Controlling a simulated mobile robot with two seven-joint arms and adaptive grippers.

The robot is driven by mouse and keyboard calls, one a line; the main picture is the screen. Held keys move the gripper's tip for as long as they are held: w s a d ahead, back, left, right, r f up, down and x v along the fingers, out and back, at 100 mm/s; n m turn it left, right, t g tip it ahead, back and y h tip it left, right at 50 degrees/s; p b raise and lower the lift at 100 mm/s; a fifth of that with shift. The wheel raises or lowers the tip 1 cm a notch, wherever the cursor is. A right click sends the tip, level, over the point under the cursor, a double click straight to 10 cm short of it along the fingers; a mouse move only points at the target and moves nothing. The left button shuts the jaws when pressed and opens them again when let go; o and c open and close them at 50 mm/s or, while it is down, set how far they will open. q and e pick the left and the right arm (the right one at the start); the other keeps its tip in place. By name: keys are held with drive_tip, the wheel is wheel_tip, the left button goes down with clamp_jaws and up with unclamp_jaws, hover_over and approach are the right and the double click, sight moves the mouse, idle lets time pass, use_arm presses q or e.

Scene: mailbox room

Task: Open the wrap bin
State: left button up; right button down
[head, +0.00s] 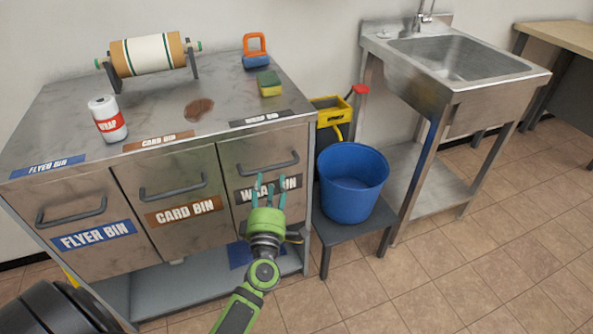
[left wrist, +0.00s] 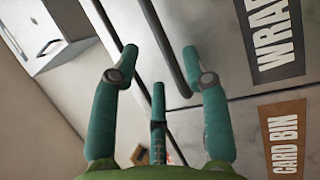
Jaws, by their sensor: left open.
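The wrap bin (head: 234,152) is the right-hand grey metal front of the cabinet, and it looks closed. Its dark bar handle (head: 268,166) runs across the upper part, above the black WRAP BIN label (head: 245,194), which the gripper partly covers. My left gripper (head: 270,184) is open and empty in front of this label, fingertips just below the handle. In the left wrist view the teal fingers (left wrist: 159,52) are spread, and a dark bar (left wrist: 164,42) runs between their tips. The WRAP lettering (left wrist: 270,42) is at the right. I cannot tell whether any finger touches the bar.
The card bin (head: 188,178) and flyer bin (head: 80,205) are left of the wrap bin, both closed. A blue bucket (head: 350,190) on a low grey stand (head: 337,230) is close on the right. A sink (head: 455,60) stands beyond. The tiled floor at lower right is clear.

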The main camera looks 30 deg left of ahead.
sight(271, 168)
use_arm(q)
drive_tip(key=x, duration=0.6)
drive_tip(key=shift+w+a, duration=0.1)
drive_tip(key=shift+a, duration=0.05)
clamp_jaws()
